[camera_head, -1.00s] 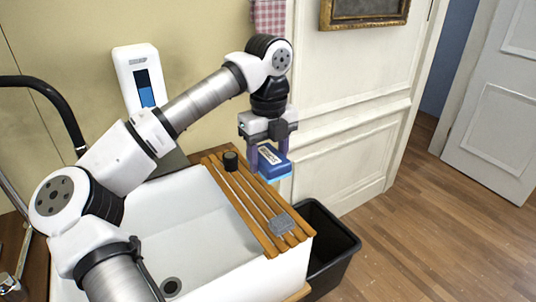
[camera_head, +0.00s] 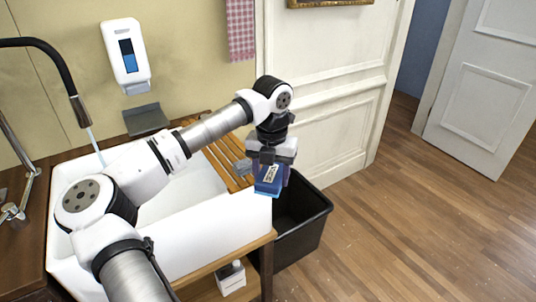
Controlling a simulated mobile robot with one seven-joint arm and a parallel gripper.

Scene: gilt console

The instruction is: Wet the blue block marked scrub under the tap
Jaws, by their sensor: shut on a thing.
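My gripper (camera_head: 271,168) is shut on the blue block (camera_head: 269,181), which has a white label and a lighter blue underside. It holds the block in the air in front of the sink's right end, beside the black bin; the label's word is too small to read. The black tap (camera_head: 79,108) arches over the left of the white sink (camera_head: 215,238). A thin pale stream (camera_head: 95,144) runs down from its spout into the basin. The block is well to the right of this stream. My arm crosses in front of the sink and hides much of the basin.
A slatted wooden rack (camera_head: 222,160) lies across the sink's right end with a grey pad (camera_head: 242,168) on it. The black bin (camera_head: 304,228) stands on the floor to the right. A wall dispenser (camera_head: 125,52) hangs above a grey tray (camera_head: 146,119). A white bottle (camera_head: 232,278) stands below.

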